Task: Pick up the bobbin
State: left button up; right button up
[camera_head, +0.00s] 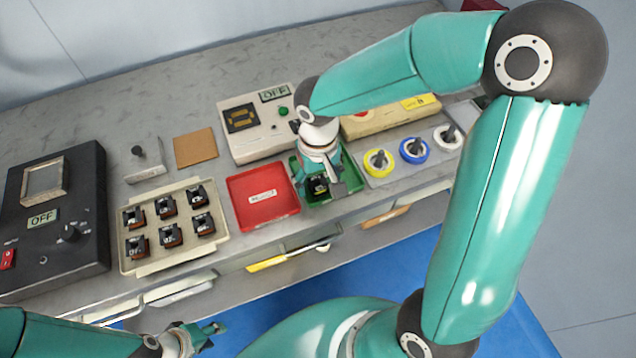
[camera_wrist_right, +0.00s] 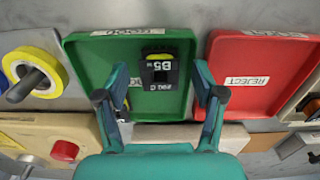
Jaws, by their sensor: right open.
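A black bobbin (camera_head: 317,187) lies in the green tray (camera_head: 349,190). Several similar black and brown bobbins (camera_head: 170,235) stand in a beige tray (camera_head: 127,265). My left gripper (camera_head: 207,335) is at the bottom left, away from the bench, its jaw opening unclear.
A red "REJECT" tray (camera_head: 262,212) sits left of the green tray. A beige tester (camera_head: 262,135) reading OFF is behind. A black OFF unit (camera_head: 60,235) stands far left.

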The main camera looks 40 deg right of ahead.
jog(key=shift+s+a, duration=0.1)
jog(key=c, duration=0.9)
jog(key=shift+f, duration=0.1)
jog(key=shift+c, duration=1.2)
jog(key=shift+r, duration=0.5)
notch_tip(320, 180, up, 19)
jog(key=p, duration=0.1)
